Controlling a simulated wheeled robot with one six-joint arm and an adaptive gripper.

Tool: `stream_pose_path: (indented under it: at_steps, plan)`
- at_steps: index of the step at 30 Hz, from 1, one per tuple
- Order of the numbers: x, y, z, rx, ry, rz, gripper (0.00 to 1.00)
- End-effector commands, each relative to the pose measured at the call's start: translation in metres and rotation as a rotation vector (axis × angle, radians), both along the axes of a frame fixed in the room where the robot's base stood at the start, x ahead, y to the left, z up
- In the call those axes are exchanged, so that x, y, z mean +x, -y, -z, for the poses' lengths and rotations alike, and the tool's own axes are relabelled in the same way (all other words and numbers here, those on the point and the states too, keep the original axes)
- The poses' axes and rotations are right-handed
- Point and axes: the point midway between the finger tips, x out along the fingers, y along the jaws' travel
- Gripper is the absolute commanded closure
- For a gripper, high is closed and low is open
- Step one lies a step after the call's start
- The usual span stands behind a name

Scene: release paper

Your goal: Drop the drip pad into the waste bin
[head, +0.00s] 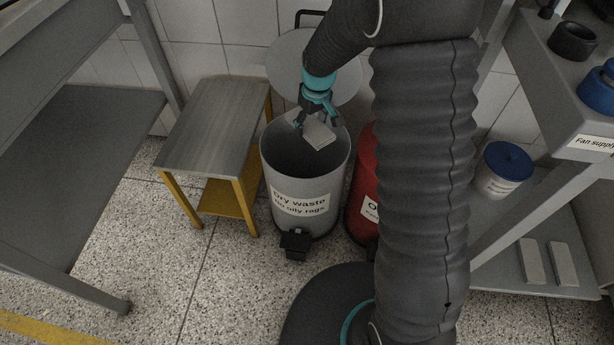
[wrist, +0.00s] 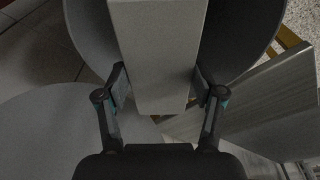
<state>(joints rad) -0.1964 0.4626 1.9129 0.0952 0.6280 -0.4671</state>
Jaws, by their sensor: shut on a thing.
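The drip pad (head: 319,134) is a flat grey rectangular piece. My gripper (head: 317,122) is shut on it and holds it over the open mouth of the waste bin. The wrist view shows the pad (wrist: 158,60) between the two fingers (wrist: 160,92). The waste bin (head: 282,170) is a grey round pedal bin labelled "Dry waste, no oily rags". Its round lid (head: 285,62) stands open behind it. The bin's rim also shows in the wrist view (wrist: 82,45), around the pad. The bottom of the bin is dark.
A red bin (head: 367,180) stands close to the right, partly hidden by my arm. A small grey-topped bench with yellow legs (head: 215,115) stands at the left. A blue-lidded tub (head: 503,168) and two grey pads (head: 548,262) sit on the right-hand shelf.

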Motion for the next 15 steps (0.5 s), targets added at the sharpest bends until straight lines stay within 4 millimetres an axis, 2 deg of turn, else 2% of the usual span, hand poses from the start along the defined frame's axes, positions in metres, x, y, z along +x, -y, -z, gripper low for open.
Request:
stream_pose_path:
  at_steps: [7, 15]
  plan:
    - [0.0, 0.0, 0.031, 0.0, 0.0, 0.0, 0.56]
    - [0.0, 0.0, 0.04, 0.0, 0.0, 0.0, 0.56]
